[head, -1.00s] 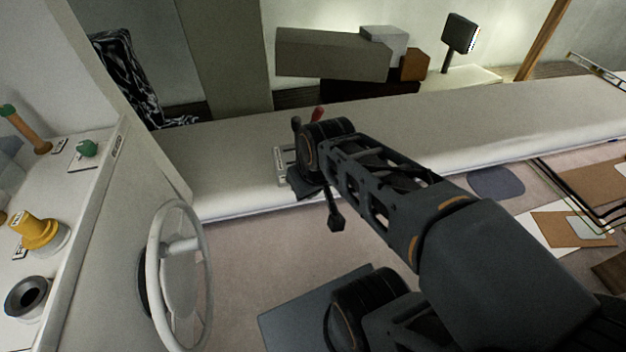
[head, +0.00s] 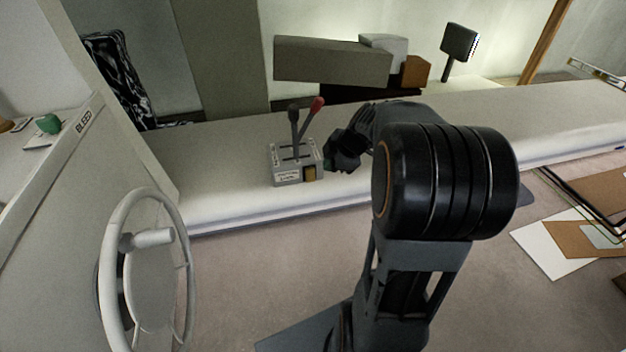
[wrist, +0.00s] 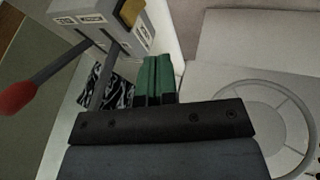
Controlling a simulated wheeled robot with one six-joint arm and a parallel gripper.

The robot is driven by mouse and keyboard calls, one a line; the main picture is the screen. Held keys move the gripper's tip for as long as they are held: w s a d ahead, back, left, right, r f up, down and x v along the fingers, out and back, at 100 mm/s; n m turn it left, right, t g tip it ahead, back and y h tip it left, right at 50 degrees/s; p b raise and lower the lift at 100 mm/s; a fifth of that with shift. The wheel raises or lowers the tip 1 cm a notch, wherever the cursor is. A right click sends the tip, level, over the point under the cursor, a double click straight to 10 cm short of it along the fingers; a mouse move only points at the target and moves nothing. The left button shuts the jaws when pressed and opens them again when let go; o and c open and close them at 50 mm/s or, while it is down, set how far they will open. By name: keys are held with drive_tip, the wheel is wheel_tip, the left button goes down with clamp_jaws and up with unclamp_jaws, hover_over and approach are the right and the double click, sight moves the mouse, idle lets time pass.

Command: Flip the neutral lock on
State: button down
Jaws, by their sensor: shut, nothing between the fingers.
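A grey control box (head: 283,177) with white labels stands on the pale bench top. It has a black-knobbed lever (head: 294,125) and a red-knobbed lever (head: 314,106). A yellow-brown tab (head: 309,173), likely the neutral lock, is on its front right. In the wrist view the box (wrist: 88,25) is at upper left, with the yellow tab (wrist: 131,11) at the top and the red knob (wrist: 17,97) at far left. My gripper (head: 330,164) is just right of the box. Its green fingers (wrist: 158,78) are together and empty; contact with the box cannot be told.
A white steering wheel (head: 147,265) stands at left by a console labelled BLEED. Grey and brown boxes (head: 330,62) lie behind the bench. The bench top (head: 220,170) is clear left of the control box.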

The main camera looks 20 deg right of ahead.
idle(0.3)
approach(308, 181)
wheel_tip(308, 181, down, 4)
drive_tip(key=s+a, duration=0.1)
drive_tip(key=a, duration=0.2)
drive_tip(key=shift+w+d+f, duration=0.1)
drive_tip(key=shift+w+d, duration=0.15)
drive_tip(key=shift+w, duration=0.2)
drive_tip(key=shift+w+d+f, duration=0.1)
drive_tip(key=shift+w+d, duration=0.15)
drive_tip(key=shift+w, duration=0.25)
drive_tip(key=shift+w+d+f, duration=0.2)
drive_tip(key=shift+w+f, duration=0.25)
drive_tip(key=shift+w, duration=0.35)
